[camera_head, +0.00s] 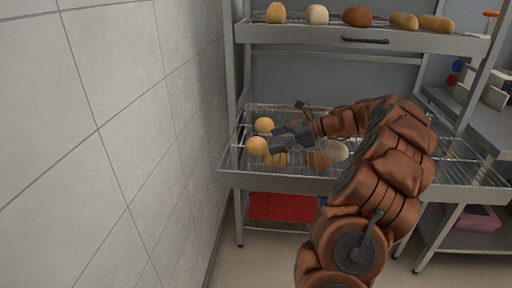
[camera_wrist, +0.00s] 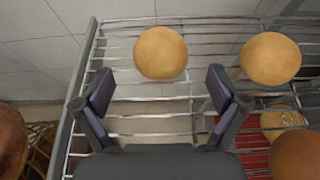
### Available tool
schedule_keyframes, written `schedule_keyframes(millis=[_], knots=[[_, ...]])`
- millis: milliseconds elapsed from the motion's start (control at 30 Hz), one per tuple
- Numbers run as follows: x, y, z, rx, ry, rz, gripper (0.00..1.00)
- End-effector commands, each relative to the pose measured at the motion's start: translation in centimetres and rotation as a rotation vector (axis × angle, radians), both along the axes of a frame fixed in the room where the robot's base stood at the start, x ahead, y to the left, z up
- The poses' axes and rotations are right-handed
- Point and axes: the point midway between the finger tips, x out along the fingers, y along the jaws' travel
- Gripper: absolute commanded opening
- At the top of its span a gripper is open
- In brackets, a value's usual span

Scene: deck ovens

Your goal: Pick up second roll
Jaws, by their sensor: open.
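Several round rolls lie on the wire rack shelf (camera_head: 462,168). My gripper (camera_head: 279,140) reaches left over this shelf, open and empty. A golden roll (camera_head: 257,146) lies just beyond its fingertips; in the wrist view this roll (camera_wrist: 160,53) is centred ahead of the gap between the open fingers (camera_wrist: 160,90), apart from both. A second golden roll (camera_head: 264,125) lies farther back, to the right in the wrist view (camera_wrist: 270,58).
An upper shelf (camera_head: 290,34) holds a row of rolls. A tiled wall (camera_head: 110,140) stands close on the left. A red tray (camera_head: 280,207) lies below the rack. A grey counter (camera_head: 483,125) is at the right.

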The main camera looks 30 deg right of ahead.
Motion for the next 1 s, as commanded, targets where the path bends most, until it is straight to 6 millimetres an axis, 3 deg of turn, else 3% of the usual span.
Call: schedule_keyframes(millis=[300, 600, 1000], knots=[[2.6, 2.9, -1.7, -0.002, 0.0, 0.007, 0.97], [3.1, 3.4, -1.9, -0.003, -0.001, 0.004, 0.97], [3.1, 3.4, -1.9, -0.003, 0.0, 0.005, 0.56]])
